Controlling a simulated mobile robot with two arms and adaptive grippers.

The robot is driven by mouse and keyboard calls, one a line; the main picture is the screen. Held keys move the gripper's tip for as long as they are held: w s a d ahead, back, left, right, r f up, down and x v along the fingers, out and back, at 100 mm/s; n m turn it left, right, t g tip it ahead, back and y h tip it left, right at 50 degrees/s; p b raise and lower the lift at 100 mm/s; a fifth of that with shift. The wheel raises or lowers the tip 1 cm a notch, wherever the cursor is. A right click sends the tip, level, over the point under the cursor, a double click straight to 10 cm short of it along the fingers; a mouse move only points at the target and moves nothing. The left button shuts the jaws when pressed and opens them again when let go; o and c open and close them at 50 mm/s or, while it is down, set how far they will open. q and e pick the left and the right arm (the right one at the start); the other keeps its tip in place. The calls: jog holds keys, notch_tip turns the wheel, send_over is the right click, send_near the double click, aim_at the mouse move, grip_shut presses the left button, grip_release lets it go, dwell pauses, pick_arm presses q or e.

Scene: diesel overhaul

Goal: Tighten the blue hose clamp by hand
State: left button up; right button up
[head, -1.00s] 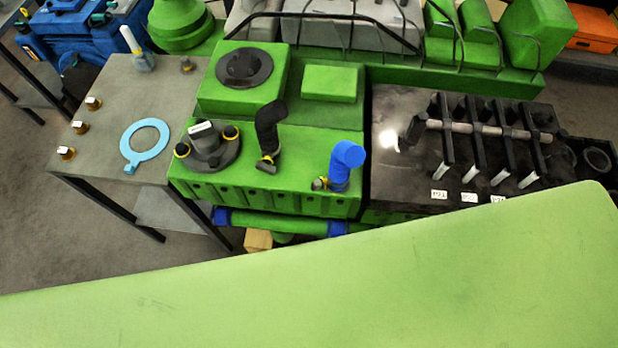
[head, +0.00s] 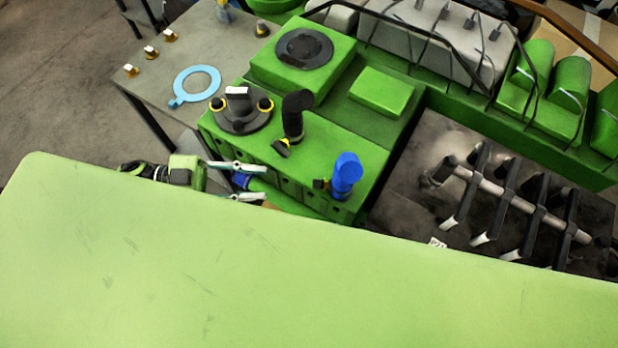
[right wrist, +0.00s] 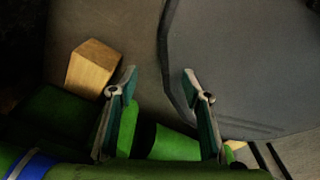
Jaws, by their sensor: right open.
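The blue elbow hose (head: 347,172) stands upright on the green engine block (head: 360,135) in the head view. Its clamp shows as a small black and yellow part (head: 321,184) at the left of the hose's base; how tight it is cannot be seen. My left gripper (head: 262,182) is open and empty, its fingers level and pointing right, low in front of the block and left of the blue hose. My right gripper (right wrist: 160,86) is open in the right wrist view, with nothing between its fingers. The blue hose and its clamp are not visible in that view.
A black hose (head: 294,115) with its own clamp stands left of the blue one. A grey side table (head: 165,85) holds a light blue ring (head: 195,85). Right of the block is a rocker assembly (head: 520,205). A wooden block (right wrist: 92,68) shows in the right wrist view.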

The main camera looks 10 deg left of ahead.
aim_at(305, 183)
pick_arm(q)
jog(key=p+x, duration=0.1)
jog(key=x, duration=0.9)
jog(key=shift+d+r+p, duration=0.1)
jog(key=shift+p, duration=0.25)
jog(key=shift+w+d, duration=0.1)
jog(key=shift+d, duration=0.15)
pick_arm(e)
jog(key=shift+a+r, duration=0.2)
jog(key=shift+r, duration=0.3)
jog(key=shift+a+r, duration=0.15)
jog(key=shift+r, duration=0.35)
jog(key=shift+d, duration=0.1)
pick_arm(q)
grip_shut()
